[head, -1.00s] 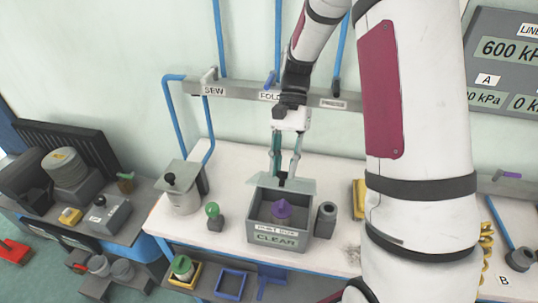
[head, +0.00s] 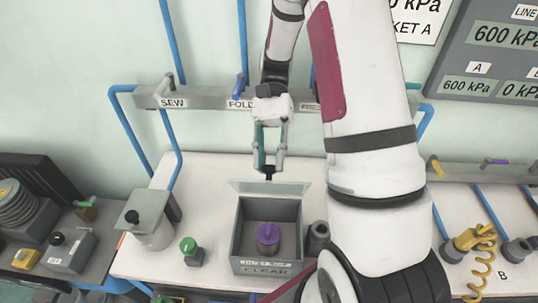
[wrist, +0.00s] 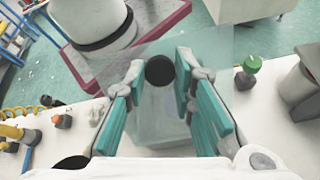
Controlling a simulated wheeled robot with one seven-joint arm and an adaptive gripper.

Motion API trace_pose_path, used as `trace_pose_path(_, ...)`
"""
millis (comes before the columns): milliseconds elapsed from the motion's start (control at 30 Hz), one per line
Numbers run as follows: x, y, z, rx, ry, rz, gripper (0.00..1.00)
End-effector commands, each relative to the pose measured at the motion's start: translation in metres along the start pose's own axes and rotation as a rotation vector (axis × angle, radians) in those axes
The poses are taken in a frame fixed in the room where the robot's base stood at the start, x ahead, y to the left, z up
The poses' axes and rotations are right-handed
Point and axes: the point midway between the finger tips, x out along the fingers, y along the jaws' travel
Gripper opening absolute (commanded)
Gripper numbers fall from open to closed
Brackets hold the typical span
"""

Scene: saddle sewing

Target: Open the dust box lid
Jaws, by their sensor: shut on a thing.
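The dust box (head: 242,235) is a grey open-topped box labelled CLEAR on the white bench. Its pale grey lid (head: 245,187) is raised along the back edge, so the inside shows. A purple knobbed object (head: 267,234) sits inside. My gripper (head: 269,165) is behind and above the box, shut on the lid's black knob (head: 269,172). In the wrist view, the black knob (wrist: 160,70) is between the teal finger pads of my gripper (wrist: 162,76), with the translucent lid (wrist: 215,48) around it.
A dark grey cylinder (head: 318,238) stands close to the box's right. A green-knobbed block (head: 190,250) and a lidded grey canister (head: 148,222) stand to its left. A grey rail with SEW and FOLD labels (head: 210,100) runs along the wall behind the bench.

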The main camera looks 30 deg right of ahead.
Motion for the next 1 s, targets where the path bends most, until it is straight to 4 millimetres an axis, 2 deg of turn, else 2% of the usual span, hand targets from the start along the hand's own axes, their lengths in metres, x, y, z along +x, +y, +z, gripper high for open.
trace_pose_path(267,0.0,-0.001,-0.002,0.001,0.003,-0.002,0.0)
trace_pose_path(300,0.0,-0.001,-0.002,0.001,0.003,-0.002,0.28)
trace_pose_path(367,0.0,-0.001,-0.002,0.001,0.003,-0.001,0.42)
trace_pose_path(400,0.0,-0.001,-0.001,0.001,0.003,-0.001,0.44)
trace_pose_path(767,-0.002,0.001,0.003,0.0,0.004,-0.001,0.44)
trace_pose_path(1000,-0.019,0.009,0.036,-0.001,0.006,-0.002,0.44)
